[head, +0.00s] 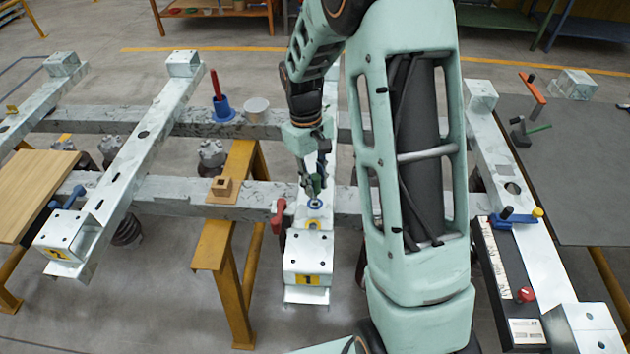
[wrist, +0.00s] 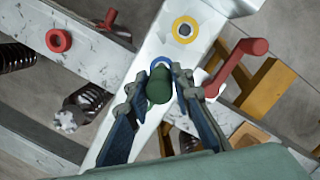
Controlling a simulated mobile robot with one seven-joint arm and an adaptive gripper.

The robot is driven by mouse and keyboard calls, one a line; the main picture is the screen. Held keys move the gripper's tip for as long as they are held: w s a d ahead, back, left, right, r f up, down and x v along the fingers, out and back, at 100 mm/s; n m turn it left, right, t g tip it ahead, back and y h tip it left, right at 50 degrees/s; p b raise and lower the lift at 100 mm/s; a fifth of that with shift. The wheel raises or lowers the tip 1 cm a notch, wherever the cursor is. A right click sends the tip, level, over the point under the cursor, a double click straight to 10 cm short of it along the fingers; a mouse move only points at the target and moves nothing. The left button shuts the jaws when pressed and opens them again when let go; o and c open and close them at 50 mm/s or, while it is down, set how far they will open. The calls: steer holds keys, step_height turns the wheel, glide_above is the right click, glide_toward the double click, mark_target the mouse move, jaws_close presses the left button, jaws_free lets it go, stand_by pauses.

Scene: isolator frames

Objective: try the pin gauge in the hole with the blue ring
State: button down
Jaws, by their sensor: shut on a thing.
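My gripper (wrist: 157,84) is shut on the green pin gauge (wrist: 160,90), with a blue finger on each side of its round handle. The blue ring (wrist: 161,62) lies on the white beam (wrist: 205,48) and is partly hidden behind the gauge in the wrist view. In the head view my gripper (head: 316,182) is just above the blue ring (head: 315,204). The gauge's lower end is hidden, so I cannot tell whether it is in the hole. A yellow ring (wrist: 184,30) sits further along the same beam.
A red crank handle (wrist: 237,65) stands close beside the beam; it also shows in the head view (head: 279,215). A red ring (wrist: 58,40) is on the grey crossbeam. A blue holder (head: 221,110) with a red-handled piece and a grey cylinder (head: 257,110) stand on the rear crossbeam.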

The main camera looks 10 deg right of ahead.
mark_target(315, 199)
steer(key=shift+f+b, duration=1.8)
steer(key=shift+f, duration=0.9)
stand_by(0.6)
steer(key=shift+r, duration=0.15)
stand_by(0.4)
steer(key=shift+r+p, duration=2.9)
steer(key=shift+r, duration=0.8)
